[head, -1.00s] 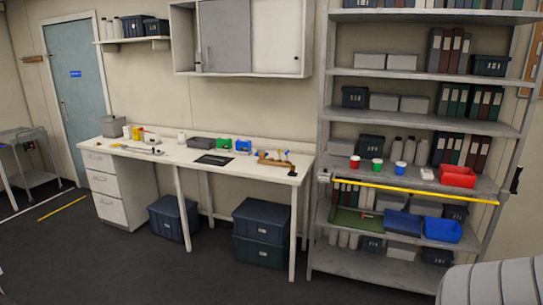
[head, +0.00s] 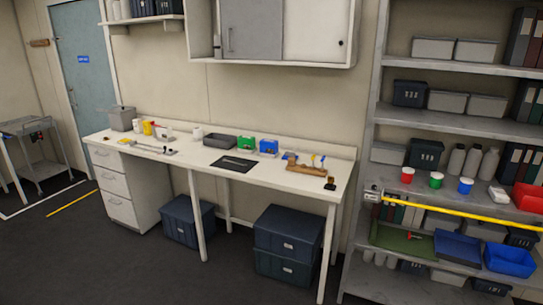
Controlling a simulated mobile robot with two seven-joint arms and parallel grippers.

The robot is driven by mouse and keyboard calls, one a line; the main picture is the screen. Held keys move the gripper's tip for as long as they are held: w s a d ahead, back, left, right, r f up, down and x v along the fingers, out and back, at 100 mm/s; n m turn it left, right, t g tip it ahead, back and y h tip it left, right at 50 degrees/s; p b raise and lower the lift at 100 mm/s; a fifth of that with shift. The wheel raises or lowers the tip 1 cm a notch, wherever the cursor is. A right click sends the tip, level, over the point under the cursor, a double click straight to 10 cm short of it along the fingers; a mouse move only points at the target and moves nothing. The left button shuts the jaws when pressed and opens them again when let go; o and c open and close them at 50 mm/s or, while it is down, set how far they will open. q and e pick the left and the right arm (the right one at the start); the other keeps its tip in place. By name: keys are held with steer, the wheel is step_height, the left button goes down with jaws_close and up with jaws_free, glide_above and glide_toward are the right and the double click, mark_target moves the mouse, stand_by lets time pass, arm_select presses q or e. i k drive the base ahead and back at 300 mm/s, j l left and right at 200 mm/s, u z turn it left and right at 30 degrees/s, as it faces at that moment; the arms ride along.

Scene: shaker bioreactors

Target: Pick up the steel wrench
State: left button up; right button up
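A long, thin grey metal piece (head: 148,147) lies flat on the left part of the white workbench (head: 300,181). It may be the steel wrench, but it is too small to tell for sure. Neither of my grippers is in the head view.
Dark crates (head: 287,229) stand beneath. A yellow bar (head: 460,211) crosses the right shelves. Floor in front is clear.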

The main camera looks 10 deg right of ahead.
mark_target(234, 163)
steer(key=i+j, duration=0.1)
steer(key=i, duration=0.35)
steer(key=i+j+z, duration=0.1)
steer(key=i, duration=0.3)
steer(key=i+j, duration=0.1)
steer(key=i, duration=0.35)
steer(key=i+u, duration=0.1)
steer(key=u, duration=0.4)
steer(key=i+l+u, duration=0.65)
steer(key=l, duration=0.25)
steer(key=i, duration=0.1)
